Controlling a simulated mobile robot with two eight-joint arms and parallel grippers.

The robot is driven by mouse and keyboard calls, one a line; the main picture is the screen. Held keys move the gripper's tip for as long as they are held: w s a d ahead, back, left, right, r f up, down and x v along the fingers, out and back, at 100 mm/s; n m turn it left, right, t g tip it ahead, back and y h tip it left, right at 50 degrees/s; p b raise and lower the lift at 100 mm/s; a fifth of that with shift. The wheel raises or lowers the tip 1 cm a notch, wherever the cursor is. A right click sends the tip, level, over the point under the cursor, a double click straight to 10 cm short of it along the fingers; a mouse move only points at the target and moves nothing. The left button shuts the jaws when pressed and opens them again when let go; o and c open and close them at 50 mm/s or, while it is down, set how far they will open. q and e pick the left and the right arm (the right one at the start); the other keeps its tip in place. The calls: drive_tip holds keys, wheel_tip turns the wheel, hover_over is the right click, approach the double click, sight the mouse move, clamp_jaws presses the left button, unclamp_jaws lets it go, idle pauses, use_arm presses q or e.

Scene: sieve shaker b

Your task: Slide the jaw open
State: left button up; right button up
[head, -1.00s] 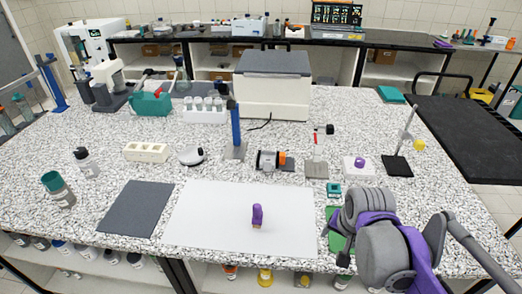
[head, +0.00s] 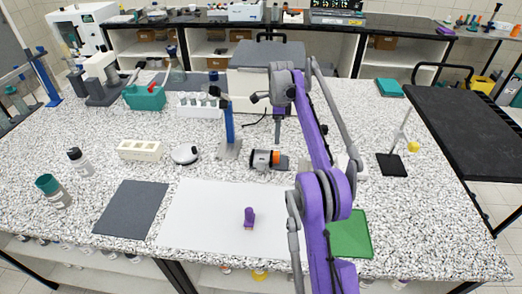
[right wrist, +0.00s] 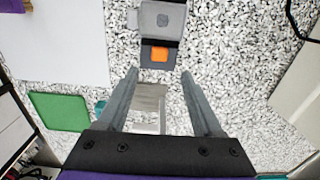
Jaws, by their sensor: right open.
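I cannot tell for sure which part is the jaw. A small device with a dark, light-ringed body and an orange part (head: 268,159) lies on the speckled bench, right of the blue post. In the right wrist view its grey body (right wrist: 160,18) and orange square (right wrist: 159,54) show just beyond my fingertips. My right gripper (head: 278,130) hangs over the bench behind that device, pointing down; in the wrist view (right wrist: 158,72) its fingers are apart with nothing held. A pale grey block (right wrist: 150,97) shows below, between the fingers. My left gripper is out of view.
A blue post (head: 229,122) stands left of the device. A white box with a grey lid (head: 262,56) stands behind. A purple piece (head: 249,217) stands on the white sheet (head: 195,213). A green mat (head: 351,234) lies right; a rod stand (head: 393,163) is beyond my arm.

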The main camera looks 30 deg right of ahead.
sight(276, 153)
drive_tip(key=shift+w+f, duration=0.1)
drive_tip(key=shift+f, duration=0.2)
wheel_tip(276, 153, down, 9)
drive_tip(key=shift+f+b, duration=0.1)
drive_tip(key=shift+b, duration=0.85)
drive_tip(key=shift+f, duration=0.55)
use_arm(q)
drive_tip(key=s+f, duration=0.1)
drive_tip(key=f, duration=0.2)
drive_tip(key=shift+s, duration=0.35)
use_arm(e)
clamp_jaws()
